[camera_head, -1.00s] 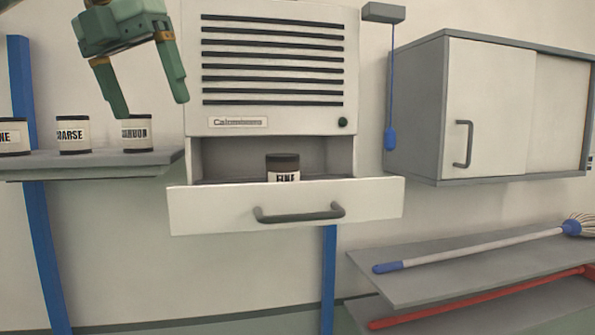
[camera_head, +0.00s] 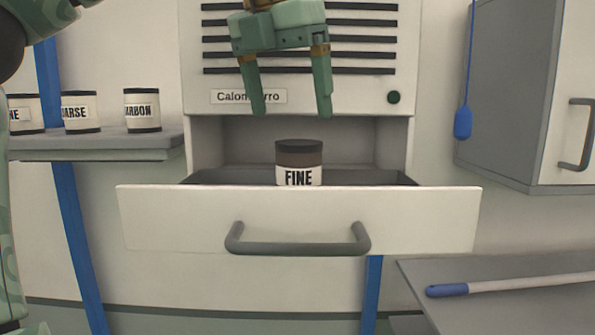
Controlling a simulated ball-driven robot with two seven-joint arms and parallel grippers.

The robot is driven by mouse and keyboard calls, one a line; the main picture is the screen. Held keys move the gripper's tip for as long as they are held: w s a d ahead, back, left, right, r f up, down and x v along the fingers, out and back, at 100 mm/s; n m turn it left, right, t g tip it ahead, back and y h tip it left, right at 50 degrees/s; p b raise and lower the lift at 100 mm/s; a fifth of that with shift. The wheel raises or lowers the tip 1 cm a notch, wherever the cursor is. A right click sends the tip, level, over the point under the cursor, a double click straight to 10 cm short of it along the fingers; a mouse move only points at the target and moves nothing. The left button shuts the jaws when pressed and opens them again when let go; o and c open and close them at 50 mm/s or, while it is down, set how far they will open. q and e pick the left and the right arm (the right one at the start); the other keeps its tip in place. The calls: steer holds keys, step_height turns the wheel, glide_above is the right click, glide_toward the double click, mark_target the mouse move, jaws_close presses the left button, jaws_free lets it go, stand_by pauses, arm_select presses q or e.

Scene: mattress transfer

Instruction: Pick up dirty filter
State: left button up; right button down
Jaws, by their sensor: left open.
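The filter (camera_head: 299,160) is a short cylinder with a dark top, a brown band and a white label reading FINE. It stands upright in the open drawer (camera_head: 180,220) of the white air unit (camera_head: 310,100); its lower edge is hidden by the drawer front. My left gripper (camera_head: 292,112) is open and empty, fingers pointing down, above the filter and apart from it. My right gripper is not in view.
A grey shelf (camera_head: 95,150) at the left carries canisters labelled CARBON (camera_head: 142,110) and COARSE (camera_head: 80,111), and a partly cut-off one (camera_head: 24,113). A cabinet (camera_head: 520,90) with a hanging blue pull (camera_head: 463,122) is at the right. A lower-right shelf (camera_head: 430,280) holds a mop handle (camera_head: 500,286).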

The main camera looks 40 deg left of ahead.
mark_target(299, 142)
arm_select(q)
steer(key=x, duration=0.2)
steer(key=w+b+x, duration=0.1)
steer(key=x, duration=0.2)
steer(key=shift+d+f, duration=0.1)
steer(key=shift+f, duration=0.15)
steer(key=shift+s+f, duration=0.1)
steer(key=shift+f, duration=0.25)
step_height(299, 142, down, 4)
steer(key=shift+r, duration=0.15)
steer(key=shift+w+f, duration=0.3)
steer(key=c, duration=1.1)
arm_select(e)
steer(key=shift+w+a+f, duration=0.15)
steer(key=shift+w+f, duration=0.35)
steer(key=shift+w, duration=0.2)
